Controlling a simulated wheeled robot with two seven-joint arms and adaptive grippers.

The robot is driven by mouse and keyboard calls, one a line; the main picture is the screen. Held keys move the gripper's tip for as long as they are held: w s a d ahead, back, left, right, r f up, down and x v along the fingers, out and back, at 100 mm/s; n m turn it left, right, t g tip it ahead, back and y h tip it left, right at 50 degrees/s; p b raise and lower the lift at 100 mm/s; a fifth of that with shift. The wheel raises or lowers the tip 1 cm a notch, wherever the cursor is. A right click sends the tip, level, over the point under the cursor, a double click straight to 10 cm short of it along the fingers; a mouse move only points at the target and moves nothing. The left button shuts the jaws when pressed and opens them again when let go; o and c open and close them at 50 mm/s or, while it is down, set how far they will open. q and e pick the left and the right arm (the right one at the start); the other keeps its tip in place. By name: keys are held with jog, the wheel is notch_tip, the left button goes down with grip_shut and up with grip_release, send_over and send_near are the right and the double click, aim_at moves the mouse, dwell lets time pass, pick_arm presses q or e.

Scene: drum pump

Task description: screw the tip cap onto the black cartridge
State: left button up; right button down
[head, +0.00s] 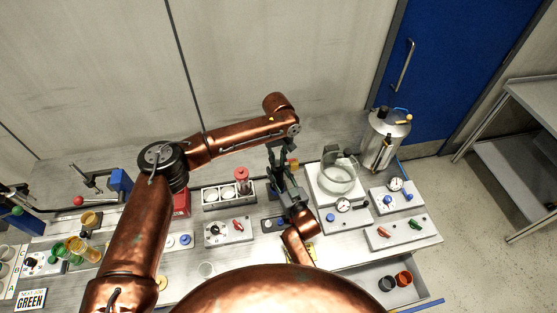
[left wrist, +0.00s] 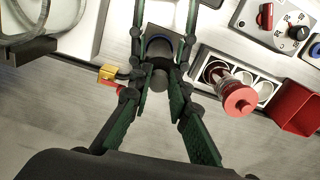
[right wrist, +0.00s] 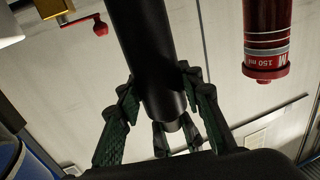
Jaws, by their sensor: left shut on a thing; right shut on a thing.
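My right gripper (right wrist: 160,95) is shut around the side of the black cartridge (right wrist: 150,45), a long dark cylinder that runs up out of the right wrist view. My left gripper (head: 278,168) meets the right gripper (head: 290,194) over the bench in the head view. In the right wrist view the left gripper's fingertips (right wrist: 175,137) are at the cartridge's end. In the left wrist view my left gripper (left wrist: 160,90) is shut on a small dark grey round piece (left wrist: 160,78), apparently the tip cap. The fingers mostly hide it, and I cannot tell whether it is seated.
A white rack (head: 217,197) with a red cartridge (head: 242,178) stands left of the grippers. A glass bowl (head: 340,178) on a white unit and a metal drum (head: 385,138) are to the right. A brass tap with a red handle (left wrist: 107,75) is close by.

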pick_arm(q)
jog(key=m, duration=0.6)
jog(key=shift+a, duration=0.15)
jog(key=m, duration=0.3)
jog(key=shift+w+a+m, duration=0.1)
jog(key=shift+m, duration=0.2)
jog(key=m, duration=0.3)
jog(key=shift+w+m, duration=0.1)
jog(key=shift+m, duration=0.2)
jog(key=m, duration=0.3)
jog(key=shift+a+m, duration=0.1)
jog(key=shift+m, duration=0.3)
jog(key=m, duration=0.3)
jog(key=shift+w+m, duration=0.15)
jog(key=shift+m, duration=0.15)
jog(key=m, duration=0.5)
jog(key=shift+w+m, duration=0.15)
jog(key=shift+m, duration=0.15)
jog(key=o, duration=0.7)
